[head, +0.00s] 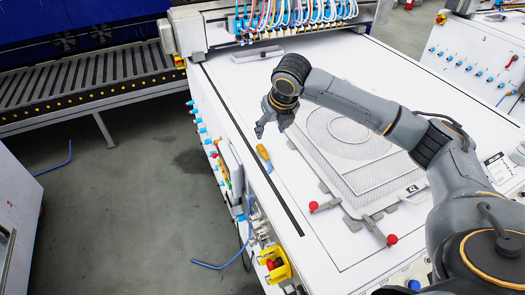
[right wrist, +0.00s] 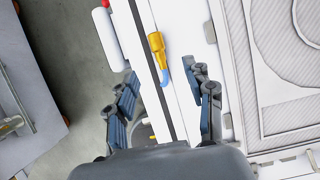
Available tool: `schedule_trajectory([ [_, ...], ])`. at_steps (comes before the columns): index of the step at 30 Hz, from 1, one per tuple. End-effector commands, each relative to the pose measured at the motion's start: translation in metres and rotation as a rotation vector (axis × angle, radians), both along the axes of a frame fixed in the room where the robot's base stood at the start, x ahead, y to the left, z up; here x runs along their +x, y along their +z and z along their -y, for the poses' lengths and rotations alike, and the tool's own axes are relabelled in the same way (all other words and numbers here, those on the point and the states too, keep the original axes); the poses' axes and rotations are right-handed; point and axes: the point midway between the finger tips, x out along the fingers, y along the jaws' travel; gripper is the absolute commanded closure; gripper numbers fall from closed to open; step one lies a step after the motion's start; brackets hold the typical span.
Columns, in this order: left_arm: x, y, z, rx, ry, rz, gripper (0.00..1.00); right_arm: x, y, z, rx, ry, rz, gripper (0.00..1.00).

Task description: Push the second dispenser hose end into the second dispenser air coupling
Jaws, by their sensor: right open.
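My right gripper (head: 270,128) hangs open and empty over the left edge of the white table. In the right wrist view its two fingers (right wrist: 165,92) are spread apart, with nothing between their pads. A thin blue hose (head: 240,252) hangs by the table's left side, and one end points left over the floor. Light-blue couplings (head: 203,131) line the table's side; I cannot tell which is the second dispenser air coupling. My left gripper is not in view.
A yellow handle with a blue tip (head: 263,153) lies on the table edge just below my right gripper; it also shows in the right wrist view (right wrist: 157,45). Red-knobbed clamps (head: 390,239) hold a grey screen frame. Nozzle tubes (head: 290,15) hang at the back.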

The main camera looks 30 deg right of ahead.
Motion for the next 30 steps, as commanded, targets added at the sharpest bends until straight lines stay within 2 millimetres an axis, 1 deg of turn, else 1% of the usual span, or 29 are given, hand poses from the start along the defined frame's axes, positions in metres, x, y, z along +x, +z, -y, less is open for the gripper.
schedule_trajectory([
  [1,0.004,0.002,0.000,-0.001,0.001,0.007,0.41,0.003,-0.011,0.000,0.000,-0.001,-0.005,0.47],
  [3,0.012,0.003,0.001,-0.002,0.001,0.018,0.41,0.009,-0.024,0.000,0.001,-0.002,-0.005,0.47],
  [6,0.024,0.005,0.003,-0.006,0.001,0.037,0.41,0.016,-0.039,0.001,0.001,-0.001,-0.004,0.47],
  [9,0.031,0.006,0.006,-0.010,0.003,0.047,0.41,0.020,-0.050,0.001,0.001,-0.001,-0.002,0.47],
  [12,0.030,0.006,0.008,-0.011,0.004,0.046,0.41,0.022,-0.054,0.001,0.000,-0.001,-0.001,0.47],
  [22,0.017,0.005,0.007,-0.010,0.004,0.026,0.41,0.023,-0.056,0.001,0.000,-0.001,-0.001,0.47],
  [25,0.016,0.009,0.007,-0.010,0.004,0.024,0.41,0.026,-0.065,-0.001,0.001,-0.001,-0.004,0.47],
  [30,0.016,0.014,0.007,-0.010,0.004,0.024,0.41,0.036,-0.090,-0.004,0.000,-0.002,-0.004,0.47],
])
